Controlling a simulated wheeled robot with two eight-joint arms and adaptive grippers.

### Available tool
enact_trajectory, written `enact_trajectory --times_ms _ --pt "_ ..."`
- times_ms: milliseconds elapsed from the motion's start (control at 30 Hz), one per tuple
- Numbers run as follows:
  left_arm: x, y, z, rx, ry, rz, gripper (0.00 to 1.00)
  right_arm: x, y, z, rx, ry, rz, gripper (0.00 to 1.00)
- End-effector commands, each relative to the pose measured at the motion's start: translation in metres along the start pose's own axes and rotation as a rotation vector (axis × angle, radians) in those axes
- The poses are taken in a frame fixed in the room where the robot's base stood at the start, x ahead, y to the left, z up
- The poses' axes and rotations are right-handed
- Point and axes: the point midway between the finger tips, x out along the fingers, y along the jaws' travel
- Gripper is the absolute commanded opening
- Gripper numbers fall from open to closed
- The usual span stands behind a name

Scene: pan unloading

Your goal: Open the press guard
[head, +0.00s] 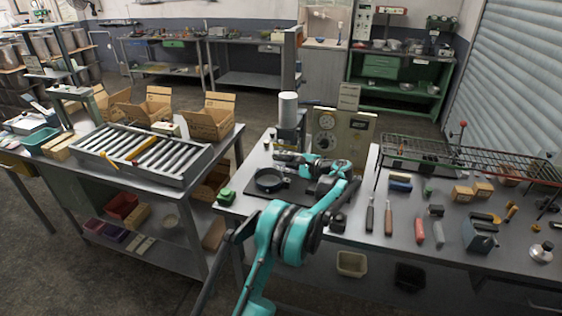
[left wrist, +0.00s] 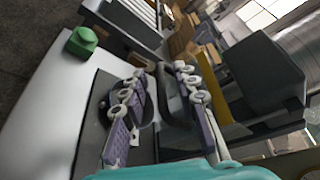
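The press stands on the middle table, with a pale cylinder (head: 288,108) on top and a control panel (head: 343,132) beside it. I cannot clearly make out the guard; a dark rounded part (left wrist: 172,100) shows between my fingers in the left wrist view and may belong to it. A black round pan (head: 270,180) lies on a dark mat in front of the press. My left gripper (head: 285,159) is just behind the pan, at the press front. In the left wrist view its fingers (left wrist: 160,72) are apart; contact is unclear. My right gripper is out of view.
A green button box (head: 225,196) sits at the table's left front corner. A roller conveyor (head: 140,150) is on the left table. A wire rack (head: 460,155) and several hand tools are on the right. A dark block (left wrist: 265,75) rises close beside the left gripper.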

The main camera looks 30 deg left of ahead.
Motion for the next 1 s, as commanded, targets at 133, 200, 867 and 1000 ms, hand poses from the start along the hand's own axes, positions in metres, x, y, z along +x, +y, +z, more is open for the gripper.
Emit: enact_trajectory --times_ms 133,200,867,1000 --pt "0.0 0.0 0.0 0.0 0.0 0.0 0.29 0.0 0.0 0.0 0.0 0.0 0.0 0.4" --pt "-0.003 0.0 0.0 0.0 0.001 0.0 0.29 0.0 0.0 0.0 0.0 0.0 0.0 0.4" --pt "-0.115 0.0 -0.001 0.0 0.001 -0.001 0.29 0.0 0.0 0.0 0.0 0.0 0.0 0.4" --pt "-0.12 0.0 0.0 0.0 0.0 0.0 0.29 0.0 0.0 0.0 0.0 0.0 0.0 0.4"
